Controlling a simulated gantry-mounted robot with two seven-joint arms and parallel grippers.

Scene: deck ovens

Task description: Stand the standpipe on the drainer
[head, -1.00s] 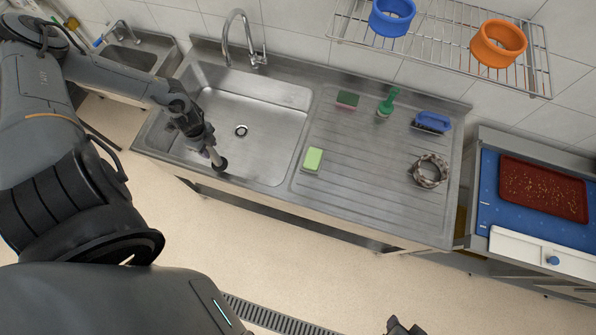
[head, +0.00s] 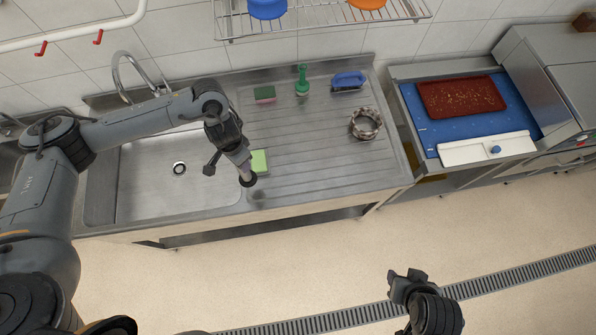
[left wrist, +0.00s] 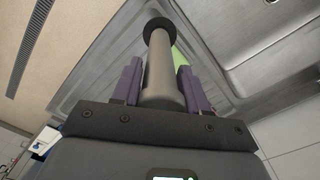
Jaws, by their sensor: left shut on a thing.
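The standpipe is a grey tube with a black ring at its end. My left gripper (head: 240,158) is shut on the standpipe (head: 246,170) and holds it tilted, black end down, over the front left edge of the drainer. The standpipe (left wrist: 161,70) also shows between the purple fingers in the left wrist view. I cannot tell whether its black end touches the steel. The drainer (head: 315,150) is the ridged steel surface right of the sink basin. My right gripper (head: 407,280) is over the floor at the bottom, apart from everything; its jaw opening is unclear.
A light green sponge (head: 260,161) lies just behind the standpipe. A green-and-pink sponge (head: 265,95), green brush (head: 302,82) and blue-handled brush (head: 348,81) stand along the back. A mottled ring (head: 366,123) lies at the right. The drainer's middle and front right are clear.

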